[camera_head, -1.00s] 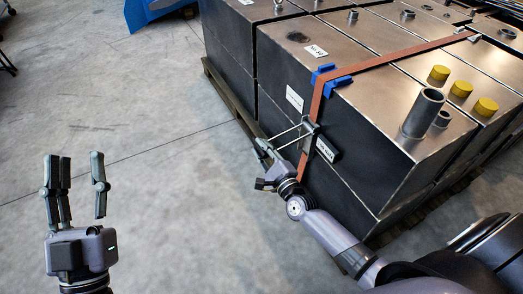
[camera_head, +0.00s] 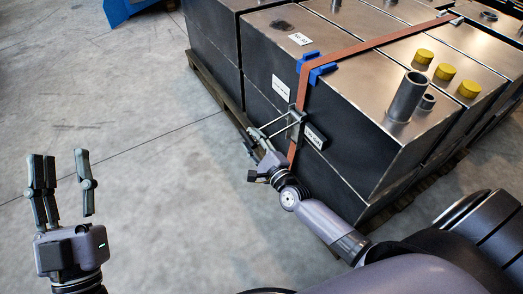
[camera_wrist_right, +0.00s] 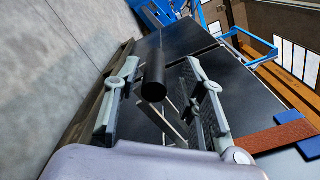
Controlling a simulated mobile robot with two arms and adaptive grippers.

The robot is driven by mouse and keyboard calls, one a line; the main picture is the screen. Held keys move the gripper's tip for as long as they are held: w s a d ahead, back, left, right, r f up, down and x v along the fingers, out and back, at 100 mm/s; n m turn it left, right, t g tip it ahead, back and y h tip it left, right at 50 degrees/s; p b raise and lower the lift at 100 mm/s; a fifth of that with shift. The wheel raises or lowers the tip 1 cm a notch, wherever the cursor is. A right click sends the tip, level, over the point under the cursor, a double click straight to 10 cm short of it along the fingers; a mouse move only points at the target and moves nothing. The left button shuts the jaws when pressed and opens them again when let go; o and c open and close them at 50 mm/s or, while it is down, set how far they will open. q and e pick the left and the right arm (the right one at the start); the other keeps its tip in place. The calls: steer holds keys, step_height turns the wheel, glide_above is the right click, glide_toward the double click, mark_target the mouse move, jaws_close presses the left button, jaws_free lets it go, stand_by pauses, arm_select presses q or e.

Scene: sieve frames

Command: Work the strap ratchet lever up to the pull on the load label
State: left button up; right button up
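The orange strap (camera_head: 304,88) runs over the steel boxes and down the dark front face, with the metal strap ratchet (camera_head: 297,117) on it. The ratchet's lever sticks out toward the lower left. Its black cylindrical grip (camera_wrist_right: 153,78) shows in the right wrist view. My right gripper (camera_head: 258,142) is at the lever's outer end. In the wrist view its fingers (camera_wrist_right: 160,98) stand apart on either side of the grip, with gaps visible. A white label (camera_head: 281,88) is left of the strap; a dark lettered plate (camera_head: 315,137) is right of it. My left gripper (camera_head: 61,187) is open and empty over the floor.
Blue corner protectors (camera_head: 318,73) sit under the strap at the box edge. Yellow caps (camera_head: 445,72) and a pipe stub (camera_head: 407,97) stand on top. A wooden pallet (camera_head: 215,85) lies below the boxes. The concrete floor (camera_head: 150,120) at left is clear.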

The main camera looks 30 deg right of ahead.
steer(key=s+d, duration=0.1)
steer(key=s, duration=1)
